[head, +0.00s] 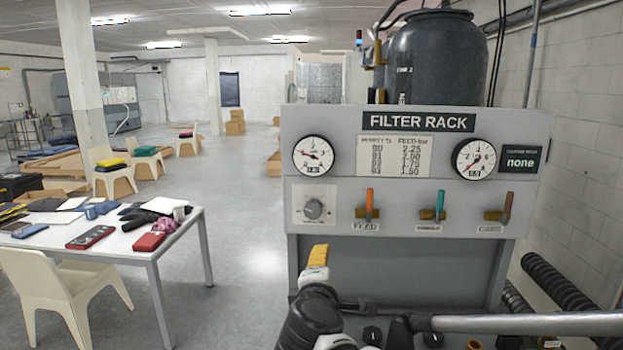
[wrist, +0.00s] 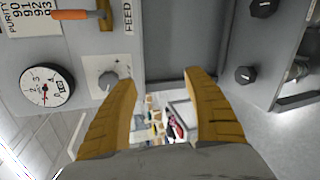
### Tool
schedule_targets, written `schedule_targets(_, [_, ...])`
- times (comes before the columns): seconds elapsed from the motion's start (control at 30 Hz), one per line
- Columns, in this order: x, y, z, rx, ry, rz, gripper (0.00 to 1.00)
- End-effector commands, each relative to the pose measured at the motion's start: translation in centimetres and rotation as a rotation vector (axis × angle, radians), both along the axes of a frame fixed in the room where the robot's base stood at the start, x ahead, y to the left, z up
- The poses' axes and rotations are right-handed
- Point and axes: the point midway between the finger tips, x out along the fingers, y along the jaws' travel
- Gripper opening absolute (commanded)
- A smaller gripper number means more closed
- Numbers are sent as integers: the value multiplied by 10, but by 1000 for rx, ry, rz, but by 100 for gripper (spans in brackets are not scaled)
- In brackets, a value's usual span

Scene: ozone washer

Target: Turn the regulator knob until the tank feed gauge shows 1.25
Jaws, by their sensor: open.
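The regulator knob (head: 313,208) is a grey round knob on a pale square plate at the panel's lower left. It also shows in the wrist view (wrist: 108,81), beside the tip of one finger; I cannot tell if they touch. Above it is a round white gauge (head: 314,155), also in the wrist view (wrist: 47,87); its small readout is too blurred to read surely. A second gauge (head: 473,159) is at the panel's right. I cannot tell by label which is the tank feed gauge. My gripper (wrist: 163,78) is open and empty, its yellow fingers below the knob in the head view.
A chart (head: 395,156) hangs between the gauges. A dark tank (head: 436,60) stands behind the panel. A cluttered white table (head: 120,246) is at left, with open floor between.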

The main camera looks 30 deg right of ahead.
Motion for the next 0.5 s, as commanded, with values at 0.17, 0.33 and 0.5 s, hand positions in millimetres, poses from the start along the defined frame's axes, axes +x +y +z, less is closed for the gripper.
schedule_targets(0.17, [36, 4, 69, -435, 60, 96, 60])
schedule_targets(0.33, [49, 6, 83, -583, 86, 121, 60])
schedule_targets(0.5, [68, -7, 81, -587, 86, 118, 60])
